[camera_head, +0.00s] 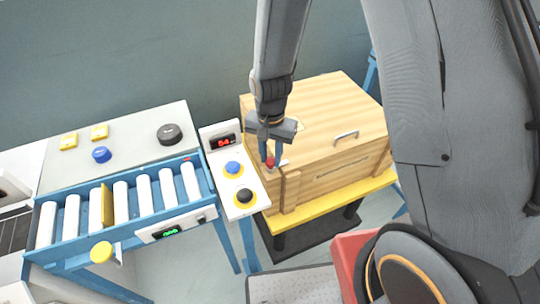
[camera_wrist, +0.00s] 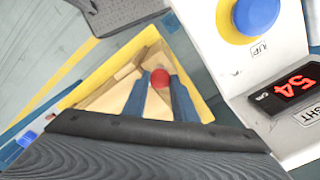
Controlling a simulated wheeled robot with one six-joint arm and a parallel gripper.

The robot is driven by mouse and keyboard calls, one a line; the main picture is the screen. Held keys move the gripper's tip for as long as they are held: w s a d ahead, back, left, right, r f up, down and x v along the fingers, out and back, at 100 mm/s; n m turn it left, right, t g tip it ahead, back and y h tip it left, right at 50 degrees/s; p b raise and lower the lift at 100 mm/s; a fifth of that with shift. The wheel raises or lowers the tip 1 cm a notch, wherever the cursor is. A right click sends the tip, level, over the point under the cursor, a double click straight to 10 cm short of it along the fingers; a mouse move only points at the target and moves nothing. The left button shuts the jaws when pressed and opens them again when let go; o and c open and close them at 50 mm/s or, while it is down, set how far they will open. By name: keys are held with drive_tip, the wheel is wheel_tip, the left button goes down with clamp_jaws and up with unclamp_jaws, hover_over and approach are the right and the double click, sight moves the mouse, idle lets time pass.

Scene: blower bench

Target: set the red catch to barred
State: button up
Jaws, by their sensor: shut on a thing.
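The red catch (camera_head: 270,163) is a small round red knob at the near left top corner of the wooden box (camera_head: 325,115). In the wrist view the red catch (camera_wrist: 160,77) shows between two blue fingers. My gripper (camera_head: 267,160) comes down from above and is shut on the catch; in the wrist view my gripper (camera_wrist: 160,92) covers part of the corner around it. The catch's setting cannot be read, as the fingers hide its base. A small pale piece shows just right of the fingers.
Left of the box stands a white control panel (camera_head: 246,204) with a blue button (camera_head: 233,167), a black button (camera_head: 244,195) and a red display (camera_head: 222,142). A roller conveyor (camera_head: 130,200) lies further left. The box lid has a metal handle (camera_head: 346,135). A yellow platform (camera_head: 330,208) carries the box.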

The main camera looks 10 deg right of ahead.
sight(271, 160)
drive_tip(key=o, duration=1)
drive_tip(key=shift+o, duration=0.2)
drive_tip(key=shift+r, duration=0.1)
drive_tip(key=shift+r+b, duration=0.9)
drive_tip(key=shift+r, duration=2.95)
drive_tip(key=s+d+r+n+b, duration=0.1)
drive_tip(key=s+d+r+n, duration=0.1)
drive_tip(key=d, duration=0.4)
drive_tip(key=s+d+r+n+t+b, duration=0.1)
drive_tip(key=s+d+r+n, duration=0.1)
drive_tip(key=s+d, duration=0.3)
drive_tip(key=shift+d+r+n+b, duration=0.15)
drive_tip(key=shift+d+n+b, duration=0.15)
drive_tip(key=shift+d+n, duration=0.45)
